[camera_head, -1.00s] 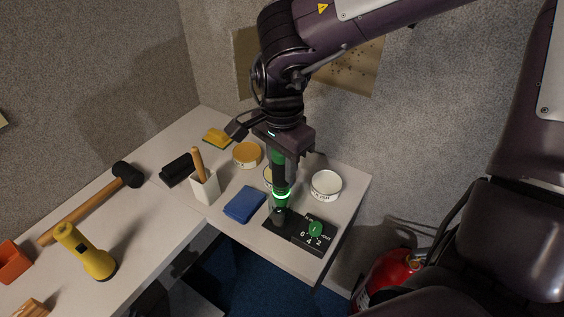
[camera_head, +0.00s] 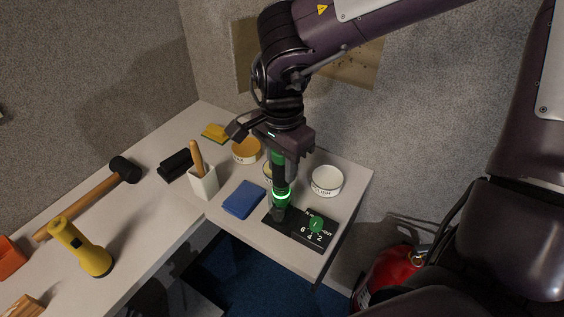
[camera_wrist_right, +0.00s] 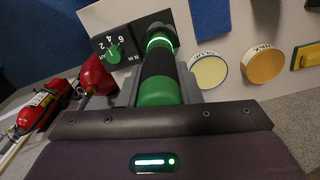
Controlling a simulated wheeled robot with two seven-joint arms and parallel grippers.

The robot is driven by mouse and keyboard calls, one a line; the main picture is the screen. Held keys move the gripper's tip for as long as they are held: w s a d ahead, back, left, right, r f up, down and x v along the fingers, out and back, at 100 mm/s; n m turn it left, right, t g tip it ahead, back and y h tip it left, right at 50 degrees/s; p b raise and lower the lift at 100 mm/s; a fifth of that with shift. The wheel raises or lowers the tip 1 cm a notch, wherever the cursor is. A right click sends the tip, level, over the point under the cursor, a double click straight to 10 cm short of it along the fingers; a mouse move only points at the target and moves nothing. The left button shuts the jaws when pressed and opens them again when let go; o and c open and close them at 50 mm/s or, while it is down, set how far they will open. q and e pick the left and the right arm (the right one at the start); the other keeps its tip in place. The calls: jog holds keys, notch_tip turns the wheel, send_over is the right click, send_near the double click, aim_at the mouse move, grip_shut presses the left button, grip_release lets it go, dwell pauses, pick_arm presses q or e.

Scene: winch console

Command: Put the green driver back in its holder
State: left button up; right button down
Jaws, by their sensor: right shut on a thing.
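The green driver (camera_head: 281,186) has a green and black body with a glowing green ring near its lower end. My right gripper (camera_head: 283,165) is shut on it and holds it upright, lower end down, at the left end of a black panel (camera_head: 292,236). In the right wrist view the driver (camera_wrist_right: 159,70) lies between both fingers, its ringed end at the panel (camera_wrist_right: 118,45). The panel carries a green knob (camera_head: 316,224) and white numbers. The driver hides what is under its tip, so I cannot tell whether it is seated in a holder. My left gripper is not in view.
A blue cloth (camera_head: 243,199) lies left of the panel. A white tin (camera_head: 326,181), an orange-lidded tin (camera_head: 246,151) and a white cup with a wooden handle (camera_head: 204,184) stand close by. A yellow flashlight (camera_head: 82,247) and hammer (camera_head: 90,198) are farther left.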

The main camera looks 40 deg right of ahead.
jog(key=shift+f, duration=0.1)
jog(key=shift+f+b, duration=0.55)
jog(key=shift+b, duration=0.1)
jog(key=c, duration=1)
grip_release()
jog(key=shift+o, duration=0.2)
